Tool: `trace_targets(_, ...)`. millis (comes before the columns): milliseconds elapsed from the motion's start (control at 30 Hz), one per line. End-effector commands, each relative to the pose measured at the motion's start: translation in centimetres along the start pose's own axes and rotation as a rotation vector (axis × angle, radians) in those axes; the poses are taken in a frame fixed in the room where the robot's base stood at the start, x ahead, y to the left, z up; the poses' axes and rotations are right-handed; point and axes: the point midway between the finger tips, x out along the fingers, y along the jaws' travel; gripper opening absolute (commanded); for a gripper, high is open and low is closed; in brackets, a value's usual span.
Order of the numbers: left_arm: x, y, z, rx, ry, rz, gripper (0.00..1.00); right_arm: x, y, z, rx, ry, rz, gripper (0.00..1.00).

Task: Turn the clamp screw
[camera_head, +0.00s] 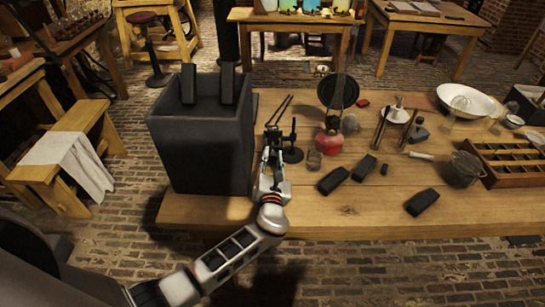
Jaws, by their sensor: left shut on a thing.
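A dark clamp stand (293,154) with a round base and an upright post stands on the wooden table, just right of the large black jar (205,150). Two thin dark rods or arms (281,107) slant up at the stand. My left gripper (272,137) reaches in from the front, close against the left side of the stand's post. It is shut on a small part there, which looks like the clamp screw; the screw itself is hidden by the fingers. Two dark plates (228,83) stick up from the jar. My right gripper is not in view.
The wooden table (340,215) is clear along its front edge. A red lamp (329,141), a small glass (314,158), several black blocks (333,180), a wire basket (465,167), a compartment tray (510,160) and a white bowl (478,101) stand to the right.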

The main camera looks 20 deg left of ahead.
Motion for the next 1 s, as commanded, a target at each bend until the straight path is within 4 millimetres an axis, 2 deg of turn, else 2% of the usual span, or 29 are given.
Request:
trace_targets(600, -0.06, -0.05, -0.17, 0.044, 0.003, -0.001, 0.01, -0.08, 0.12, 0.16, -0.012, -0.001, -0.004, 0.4)
trace_targets(633, -0.07, -0.05, -0.18, 0.044, 0.003, -0.001, 0.25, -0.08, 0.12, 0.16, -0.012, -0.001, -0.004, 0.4)
trace_targets(700, -0.06, -0.04, -0.17, 0.044, 0.003, -0.001, 0.4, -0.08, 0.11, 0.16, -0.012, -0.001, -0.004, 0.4)
trace_targets(1000, -0.04, -0.01, -0.06, 0.043, 0.001, 0.0, 0.4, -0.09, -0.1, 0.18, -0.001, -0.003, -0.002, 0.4)
